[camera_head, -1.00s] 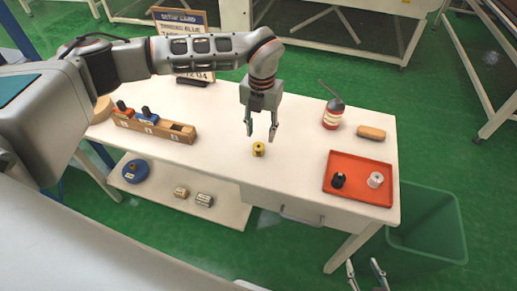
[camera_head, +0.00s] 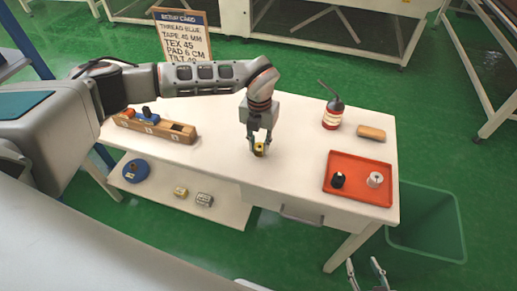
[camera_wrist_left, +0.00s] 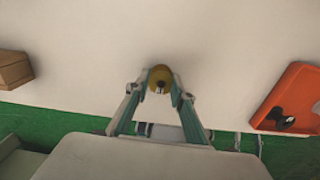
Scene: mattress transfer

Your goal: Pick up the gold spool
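The gold spool (camera_head: 260,150) stands on the white table near its front edge. My left gripper (camera_head: 259,148) reaches down over it from above. In the left wrist view the spool (camera_wrist_left: 160,76) sits between the two fingertips (camera_wrist_left: 161,88), which appear to touch its sides, so the gripper looks shut on it. The spool appears still at table height. My right gripper (camera_head: 366,275) is at the bottom edge of the head view, fingers apart and empty, low in front of the table.
An orange tray (camera_head: 342,196) with a black and a white spool lies to the right. A wooden rack (camera_head: 155,127) is at left, a card (camera_head: 183,38) behind. A lower shelf (camera_head: 228,207) holds several items.

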